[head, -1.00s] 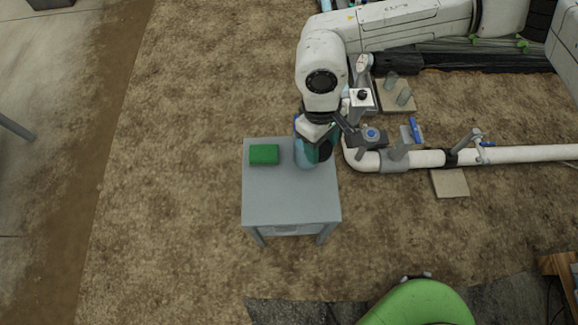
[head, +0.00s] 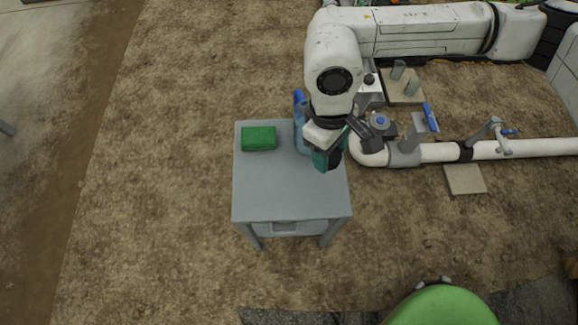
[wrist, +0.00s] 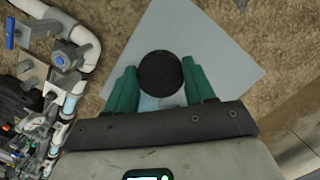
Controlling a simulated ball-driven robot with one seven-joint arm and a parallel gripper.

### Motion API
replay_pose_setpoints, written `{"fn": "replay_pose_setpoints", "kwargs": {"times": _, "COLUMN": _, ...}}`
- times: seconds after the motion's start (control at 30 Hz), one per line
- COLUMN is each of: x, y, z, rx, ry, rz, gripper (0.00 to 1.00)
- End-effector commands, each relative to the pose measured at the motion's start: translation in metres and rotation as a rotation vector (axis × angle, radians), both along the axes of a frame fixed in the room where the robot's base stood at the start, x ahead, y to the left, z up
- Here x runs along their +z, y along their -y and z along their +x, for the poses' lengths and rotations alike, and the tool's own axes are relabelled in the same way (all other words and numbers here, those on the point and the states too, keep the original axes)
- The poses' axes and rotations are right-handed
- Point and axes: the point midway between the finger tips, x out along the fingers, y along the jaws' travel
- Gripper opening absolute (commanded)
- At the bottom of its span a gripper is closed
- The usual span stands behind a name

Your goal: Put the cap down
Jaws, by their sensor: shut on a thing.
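The cap (wrist: 160,73) is a round black disc held between the teal fingers of my gripper (wrist: 161,88) in the wrist view. In the head view my gripper (head: 327,158) is over the right part of the small grey table (head: 285,195), and the cap (head: 336,160) shows as a dark patch by the fingers. Whether the cap touches the tabletop is hard to tell. A light blue container with a blue upper part (head: 299,105) stands on the table behind my gripper, partly hidden by it.
A green block (head: 258,138) lies at the table's back left. White pipework (head: 445,154) with blue-handled valves runs close to the table's right side. A green rounded thing (head: 440,308) is at the front right.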

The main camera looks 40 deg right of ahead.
Motion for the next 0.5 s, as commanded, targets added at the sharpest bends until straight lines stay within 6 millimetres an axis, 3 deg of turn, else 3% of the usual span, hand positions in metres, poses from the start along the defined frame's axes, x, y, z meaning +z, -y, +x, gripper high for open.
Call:
{"fn": "replay_pose_setpoints", "kwargs": {"times": 0.13, "x": -0.018, "y": -0.026, "z": 0.025, "rx": 0.001, "ry": -0.003, "rz": 0.004, "gripper": 0.2}}
{"fn": "replay_pose_setpoints", "kwargs": {"times": 0.3, "x": -0.048, "y": -0.041, "z": 0.042, "rx": -0.001, "ry": -0.003, "rz": 0.002, "gripper": 0.2}}
{"fn": "replay_pose_setpoints", "kwargs": {"times": 0.5, "x": -0.064, "y": -0.049, "z": 0.054, "rx": -0.002, "ry": 0.0, "rz": 0.0, "gripper": 0.2}}
